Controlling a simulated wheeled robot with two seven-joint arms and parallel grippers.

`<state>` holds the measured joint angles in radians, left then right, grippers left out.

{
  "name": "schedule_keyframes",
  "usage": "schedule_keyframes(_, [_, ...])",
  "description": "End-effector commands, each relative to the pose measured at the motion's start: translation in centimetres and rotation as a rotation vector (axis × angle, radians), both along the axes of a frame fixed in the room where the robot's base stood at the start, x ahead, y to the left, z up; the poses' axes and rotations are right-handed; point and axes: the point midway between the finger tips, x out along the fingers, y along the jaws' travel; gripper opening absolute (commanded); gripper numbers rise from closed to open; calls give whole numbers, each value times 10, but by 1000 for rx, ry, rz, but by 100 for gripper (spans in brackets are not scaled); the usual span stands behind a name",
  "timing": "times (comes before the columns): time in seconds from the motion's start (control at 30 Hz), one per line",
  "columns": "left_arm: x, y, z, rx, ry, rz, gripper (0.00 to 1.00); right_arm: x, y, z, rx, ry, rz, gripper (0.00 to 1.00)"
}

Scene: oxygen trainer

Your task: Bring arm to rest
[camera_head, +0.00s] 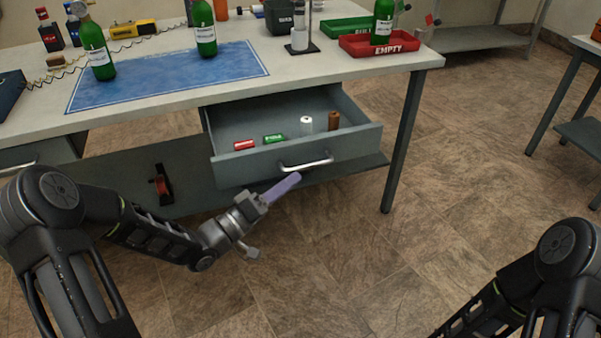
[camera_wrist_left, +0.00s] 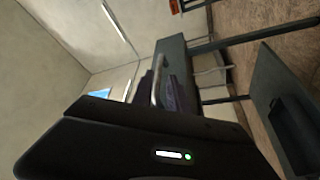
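My left arm reaches in from the left in the head view. My left gripper (camera_head: 282,188) is in front of the open drawer (camera_head: 232,169), just below its metal handle (camera_head: 306,165). The fingers show as one purple-grey piece pointing up and right, so their opening cannot be told. A small gap seems to lie between fingertips and handle. In the left wrist view the handle (camera_wrist_left: 158,82) shows beside the dark fingers (camera_wrist_left: 181,94). Only links of my right arm show, at the lower right; its gripper is out of view.
On the table above are a blue mat (camera_head: 170,78), green bottles (camera_head: 203,28), a red EMPTY tray (camera_head: 357,46) and a green tray (camera_head: 345,27). A table leg (camera_head: 405,140) stands right of the drawer. Floor at right is clear.

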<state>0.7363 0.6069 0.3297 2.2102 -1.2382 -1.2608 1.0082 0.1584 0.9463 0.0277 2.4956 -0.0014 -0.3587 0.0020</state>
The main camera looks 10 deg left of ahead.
Motion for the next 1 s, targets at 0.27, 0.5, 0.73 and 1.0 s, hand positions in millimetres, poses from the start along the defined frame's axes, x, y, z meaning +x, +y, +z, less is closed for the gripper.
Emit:
schedule_keyframes(0.27, [-3,1,-1,0,0,-1,20,0,0,0,0,0,0,83])
schedule_keyframes(0.5, [-2,1,-1,0,0,-1,20,0,0,0,0,0,0,83])
schedule_keyframes(0.73, [3,-10,-30,47,75,40,20,0,0,0,0,0,0,83])
schedule_keyframes(1.0, [-31,-57,-178,352,466,93,20,0,0,0,0,0,0,83])
